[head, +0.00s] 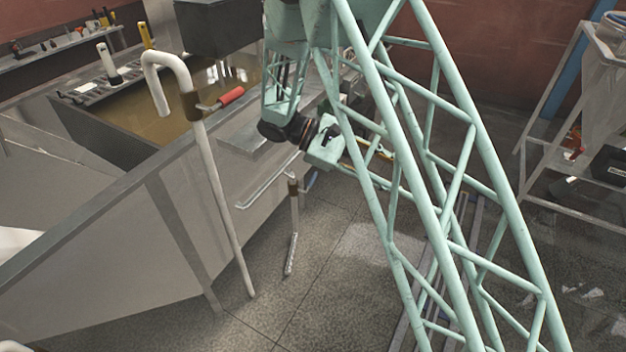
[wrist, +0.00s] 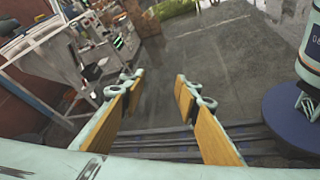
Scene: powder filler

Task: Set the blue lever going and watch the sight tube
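A small blue handle (head: 311,181), which looks like the blue lever, shows beside a brown valve fitting on a short upright pipe (head: 293,215) at the front of the grey machine. A short tube with a pale, speckled lower part (head: 290,256) hangs below that fitting; I cannot tell if it is the sight tube. My gripper (wrist: 157,88) is open and empty in the wrist view, its two yellow-faced fingers well apart. In the head view it is partly hidden behind my lattice arm, to the right of and above the blue handle. Neither handle nor tube is recognisable in the wrist view.
A tall white bent pipe (head: 211,165) carries a red handle (head: 231,95). Behind it is an open trough (head: 135,125) with brown contents. A metal rack (head: 545,125) stands at the right. A blue-based cylinder (wrist: 289,117) stands close right of my gripper. Floor ahead is clear.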

